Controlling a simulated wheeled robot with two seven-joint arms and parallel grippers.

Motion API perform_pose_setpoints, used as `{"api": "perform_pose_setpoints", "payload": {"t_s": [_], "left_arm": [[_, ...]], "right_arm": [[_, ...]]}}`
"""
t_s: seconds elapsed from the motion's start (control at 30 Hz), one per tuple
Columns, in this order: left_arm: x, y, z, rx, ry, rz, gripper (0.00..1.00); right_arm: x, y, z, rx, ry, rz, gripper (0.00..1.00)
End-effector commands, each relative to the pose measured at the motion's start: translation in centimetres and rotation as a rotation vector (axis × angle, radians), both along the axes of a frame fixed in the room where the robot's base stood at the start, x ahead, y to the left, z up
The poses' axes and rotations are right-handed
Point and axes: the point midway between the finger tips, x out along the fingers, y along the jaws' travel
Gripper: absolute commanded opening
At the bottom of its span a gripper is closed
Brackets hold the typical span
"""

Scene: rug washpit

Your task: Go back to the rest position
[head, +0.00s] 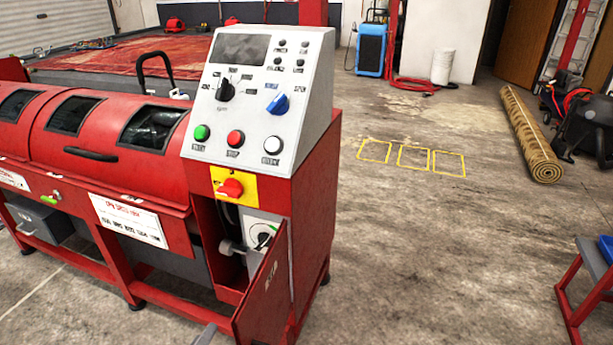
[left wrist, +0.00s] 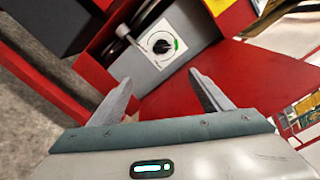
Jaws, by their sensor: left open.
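My left gripper shows in the left wrist view (left wrist: 160,78) with its two grey fingers spread apart and nothing between them. In the head view only a grey bit of it (head: 206,335) shows at the bottom edge, in front of the red machine (head: 165,270). Ahead of the fingers is an open compartment with a black rotary knob on a white plate (left wrist: 160,43). The plate shows partly in the head view (head: 262,229), behind the open red door (head: 264,293). My right gripper is in neither view.
The sloped control panel (head: 256,104) stands above the compartment. The open door juts out near my left gripper. Concrete floor (head: 420,260) is clear to the right, with yellow taped squares (head: 413,157). A rolled rug (head: 531,136) and a red-framed stand (head: 570,300) are farther right.

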Motion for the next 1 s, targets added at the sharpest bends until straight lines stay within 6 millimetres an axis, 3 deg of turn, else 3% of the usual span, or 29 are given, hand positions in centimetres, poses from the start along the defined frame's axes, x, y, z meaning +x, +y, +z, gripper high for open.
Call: {"api": "perform_pose_setpoints", "payload": {"t_s": [0.37,0.67,0.87,1.0], "left_arm": [[-0.3,0.8,-2.9,-0.212,0.151,0.087,0.72],[-2.0,1.6,-8.5,-0.555,0.392,0.255,0.72],[-6.5,1.2,-15.6,-0.954,0.666,0.502,0.72],[-11.7,-0.5,-21.0,-1.253,0.863,0.741,0.72]], "right_arm": [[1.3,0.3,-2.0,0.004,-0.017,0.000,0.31],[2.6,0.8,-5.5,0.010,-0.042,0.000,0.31],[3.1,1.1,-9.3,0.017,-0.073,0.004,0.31],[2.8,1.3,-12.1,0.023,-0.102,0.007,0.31]]}}
